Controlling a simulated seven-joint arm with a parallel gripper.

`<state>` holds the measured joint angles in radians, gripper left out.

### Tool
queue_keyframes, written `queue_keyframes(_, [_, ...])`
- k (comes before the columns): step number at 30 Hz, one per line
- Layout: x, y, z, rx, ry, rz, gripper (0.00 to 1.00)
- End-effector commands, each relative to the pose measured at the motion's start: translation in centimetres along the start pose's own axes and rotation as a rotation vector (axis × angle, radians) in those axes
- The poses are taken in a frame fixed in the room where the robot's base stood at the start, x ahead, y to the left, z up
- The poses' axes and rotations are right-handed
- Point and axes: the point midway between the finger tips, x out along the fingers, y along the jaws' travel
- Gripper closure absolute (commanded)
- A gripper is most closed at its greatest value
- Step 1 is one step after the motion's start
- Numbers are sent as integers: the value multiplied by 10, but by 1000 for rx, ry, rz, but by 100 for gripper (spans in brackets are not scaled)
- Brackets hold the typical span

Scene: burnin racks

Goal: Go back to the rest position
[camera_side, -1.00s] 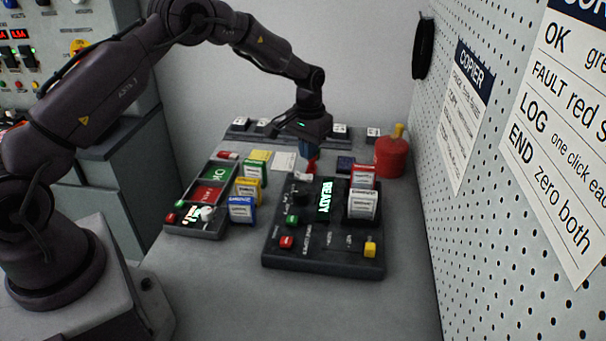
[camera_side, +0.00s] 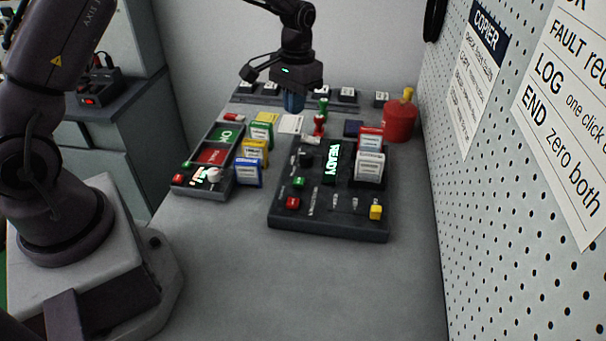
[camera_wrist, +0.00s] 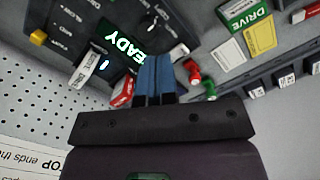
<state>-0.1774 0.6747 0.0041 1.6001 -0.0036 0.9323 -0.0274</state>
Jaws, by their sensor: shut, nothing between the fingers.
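My gripper (camera_side: 292,103) is shut and empty, held in the air above the back part of the table. Its blue fingers (camera_wrist: 155,78) are pressed together in the wrist view. A black copier unit (camera_side: 330,222) with a lit READY display (camera_side: 331,162) stands below and in front of it. A red and a white cartridge stand upright at its right side; the white one (camera_side: 369,167) is nearer. A small red and green stamp-like piece (camera_side: 319,124) stands behind the unit, just right of my gripper, and apart from it.
A tray (camera_side: 203,188) with green and red panels lies left of the copier, beside yellow and blue-labelled cartridges (camera_side: 248,172). A red canister (camera_side: 400,121) stands at the back right. A pegboard wall (camera_side: 500,240) bounds the right. The table's front (camera_side: 300,290) is clear.

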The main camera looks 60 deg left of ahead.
Motion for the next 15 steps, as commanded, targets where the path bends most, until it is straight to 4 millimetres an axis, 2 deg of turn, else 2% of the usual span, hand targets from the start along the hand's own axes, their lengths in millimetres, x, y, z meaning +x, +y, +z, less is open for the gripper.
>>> queue_keyframes(1, [-19, 3, 14, 12, 18, 0, 100])
queue_keyframes(6, [-69, 12, 67, 50, 76, 1, 100])
queue_keyframes(12, [-112, 20, 133, 96, 169, 5, 100])
queue_keyframes(15, [-126, 22, 166, 119, 222, 9, 100])
